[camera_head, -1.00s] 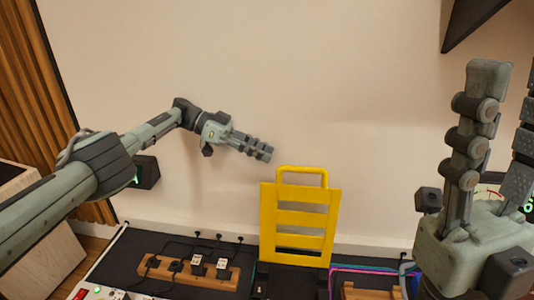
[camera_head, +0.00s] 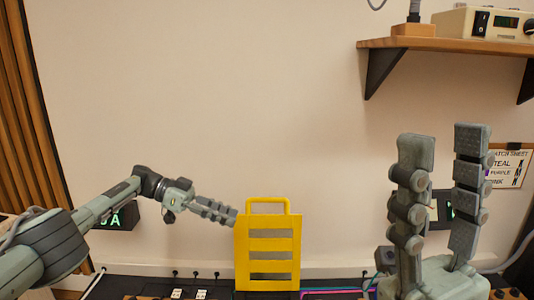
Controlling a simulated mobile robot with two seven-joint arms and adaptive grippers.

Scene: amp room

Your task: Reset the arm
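My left arm comes in from the left, and its gripper (camera_head: 234,215) points right and slightly down. Its fingertips appear next to the upper left edge of the yellow slotted panel (camera_head: 267,235); I cannot tell whether they touch it. Its fingers overlap from this side, so their opening is unclear. My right gripper (camera_head: 444,135) points up at the right, with its two grey segmented fingers well apart and nothing between them. The yellow panel stands upright with a handle on top.
A wooden shelf (camera_head: 450,45) on black brackets is on the wall above my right gripper and carries a cream device (camera_head: 485,22). A patch sheet (camera_head: 509,167) and a dark display are behind the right gripper. Cables and plugs line the bench's back. The middle wall is clear.

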